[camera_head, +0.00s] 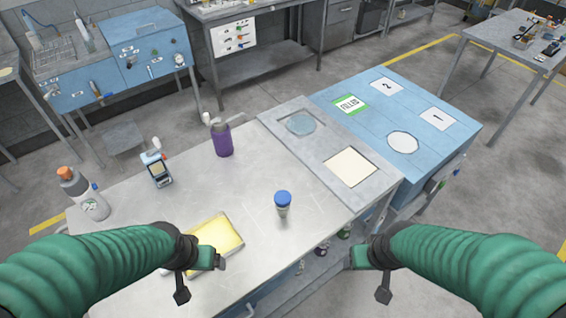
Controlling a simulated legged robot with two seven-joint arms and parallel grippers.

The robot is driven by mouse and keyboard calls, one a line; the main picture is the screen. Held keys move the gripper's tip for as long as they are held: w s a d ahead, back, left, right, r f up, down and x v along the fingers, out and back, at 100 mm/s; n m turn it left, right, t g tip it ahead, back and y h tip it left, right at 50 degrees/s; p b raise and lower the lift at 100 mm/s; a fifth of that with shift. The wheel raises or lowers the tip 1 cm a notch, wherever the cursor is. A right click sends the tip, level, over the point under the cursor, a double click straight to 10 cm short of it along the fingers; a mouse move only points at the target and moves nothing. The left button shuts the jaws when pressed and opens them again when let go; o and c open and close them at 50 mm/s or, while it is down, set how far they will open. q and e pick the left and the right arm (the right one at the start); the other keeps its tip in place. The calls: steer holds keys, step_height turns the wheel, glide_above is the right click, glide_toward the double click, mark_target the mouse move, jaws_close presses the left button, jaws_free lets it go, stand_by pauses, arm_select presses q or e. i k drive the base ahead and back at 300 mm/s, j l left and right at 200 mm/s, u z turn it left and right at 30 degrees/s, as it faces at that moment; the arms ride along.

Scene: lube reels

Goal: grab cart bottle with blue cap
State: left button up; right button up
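A small bottle with a blue cap (283,203) stands upright on the metal cart top (300,170), near its front right part. My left gripper (200,278) is over the front of the cart, to the left of the bottle and apart from it. It looks open and empty, its fingers spread. My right gripper (368,278) is to the right of the bottle, beyond the cart's front edge. It also looks open and empty. Neither gripper touches the bottle.
A yellow pad (217,235) lies beside my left gripper. A purple bottle (222,139), a handheld device (157,167) and a grey bottle with an orange cap (84,195) stand farther left. A blue cabinet (455,133) adjoins at right. The cart top around the blue-capped bottle is clear.

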mark_target(281, 212)
steer(key=i+l, duration=0.2)
steer(key=l, duration=0.25)
steer(key=l+u, duration=0.1)
steer(key=u, duration=0.3)
steer(key=l+u, duration=0.1)
steer(key=u, duration=0.35)
steer(key=l+u, duration=0.15)
steer(key=u, duration=0.25)
steer(key=l+u, duration=0.1)
steer(key=u, duration=0.3)
steer(key=i+l, duration=0.05)
